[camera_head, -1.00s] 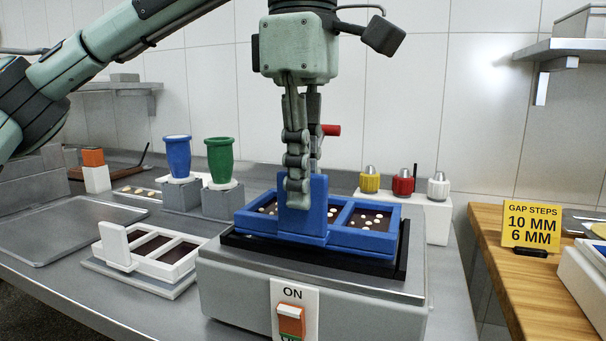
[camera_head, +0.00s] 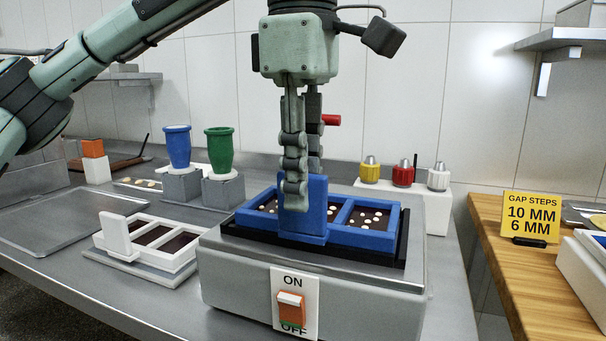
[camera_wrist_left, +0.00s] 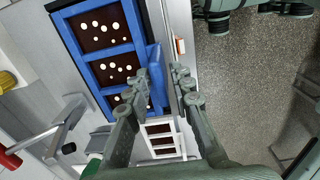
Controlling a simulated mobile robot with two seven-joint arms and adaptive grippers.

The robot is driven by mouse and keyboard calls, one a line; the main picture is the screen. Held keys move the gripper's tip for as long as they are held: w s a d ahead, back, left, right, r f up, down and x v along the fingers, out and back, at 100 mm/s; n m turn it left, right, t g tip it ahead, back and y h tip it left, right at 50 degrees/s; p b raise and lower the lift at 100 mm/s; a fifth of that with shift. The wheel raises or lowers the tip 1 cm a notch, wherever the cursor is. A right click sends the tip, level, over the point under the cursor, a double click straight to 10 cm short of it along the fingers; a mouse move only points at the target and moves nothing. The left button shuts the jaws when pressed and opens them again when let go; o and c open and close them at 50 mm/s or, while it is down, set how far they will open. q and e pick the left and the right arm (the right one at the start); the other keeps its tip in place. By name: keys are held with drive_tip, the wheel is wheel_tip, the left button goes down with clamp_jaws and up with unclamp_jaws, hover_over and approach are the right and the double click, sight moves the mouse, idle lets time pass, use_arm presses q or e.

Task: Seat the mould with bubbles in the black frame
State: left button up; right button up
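The blue mould (camera_head: 364,239) has dark filling with white bubbles on top. It lies level at the black frame (camera_head: 402,243) on the grey machine (camera_head: 230,285). The frame's front and right edges show around it; I cannot tell whether its underside is fully down. My left gripper (camera_head: 303,190) points down with its fingers on either side of the mould's upright blue handle (camera_head: 316,215), and it looks shut on it. The handle also shows between the fingers in the left wrist view (camera_wrist_left: 157,75). My right gripper is not in view.
A white mould (camera_head: 150,255) stands on the left of the machine. Blue (camera_head: 177,148) and green (camera_head: 220,152) cups stand behind it. Yellow, red and silver-capped bottles stand on a white block (camera_head: 436,215). An orange switch (camera_head: 291,307) is on the machine's front. A sign (camera_head: 531,217) stands right.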

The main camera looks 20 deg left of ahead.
use_arm(q)
drive_tip(key=shift+o, duration=0.5)
wheel_tip(320, 180, up, 12)
idle(0.4)
drive_tip(key=shift+s, duration=0.1)
